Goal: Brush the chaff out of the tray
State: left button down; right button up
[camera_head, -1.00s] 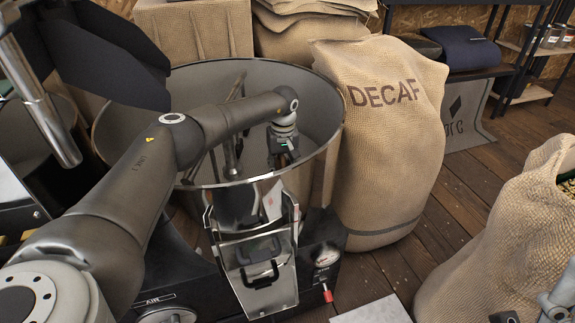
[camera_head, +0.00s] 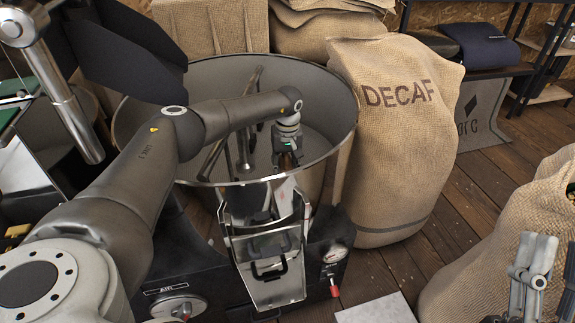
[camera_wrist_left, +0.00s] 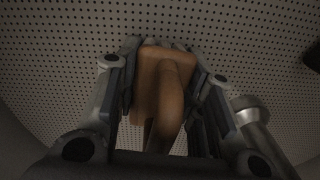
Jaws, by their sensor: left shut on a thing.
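The tray (camera_head: 122,130) is a large round steel pan with a high rim. Its perforated floor (camera_wrist_left: 235,35) fills the left wrist view. My left gripper (camera_head: 288,160) reaches down inside the tray, near its front right wall. It is shut on the brown wooden handle of a brush (camera_wrist_left: 165,85). The bristles are hidden, and I cannot tell whether they touch the floor. I cannot make out any chaff on the visible floor. My right gripper (camera_head: 533,262) is at the lower right, outside the tray and empty as far as I see; its finger gap is unclear.
Metal stirring arms (camera_head: 243,145) stand in the tray. A steel chute (camera_head: 268,275) with a black handle hangs at the tray's front, beside a gauge (camera_head: 334,254). A DECAF sack (camera_head: 395,150) stands close on the right; an open sack (camera_head: 480,270) is further right.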

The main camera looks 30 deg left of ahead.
aim_at(285, 155)
pick_arm(q)
jog(key=shift+s+a, duration=0.1)
pick_arm(e)
jog(key=shift+w+a+f+g, duration=0.1)
jog(key=shift+w+f+g, duration=0.2)
jog(key=shift+w+f, duration=0.2)
pick_arm(q)
jog(key=shift+r+p, duration=0.5)
jog(key=shift+r, duration=0.05)
notch_tip(285, 155, up, 2)
jog(key=shift+r+p, duration=0.15)
jog(key=shift+p, duration=0.75)
jog(key=shift+r+p, duration=0.55)
jog(key=shift+r, duration=0.2)
jog(key=shift+r+p, duration=0.45)
jog(key=shift+r, duration=0.15)
pick_arm(e)
notch_tip(285, 155, down, 19)
jog(key=w+d+g+h, duration=0.1)
jog(key=g+h, duration=0.3)
jog(key=g, duration=0.8)
jog(key=shift+d+m, duration=0.3)
jog(key=shift+d, duration=0.4)
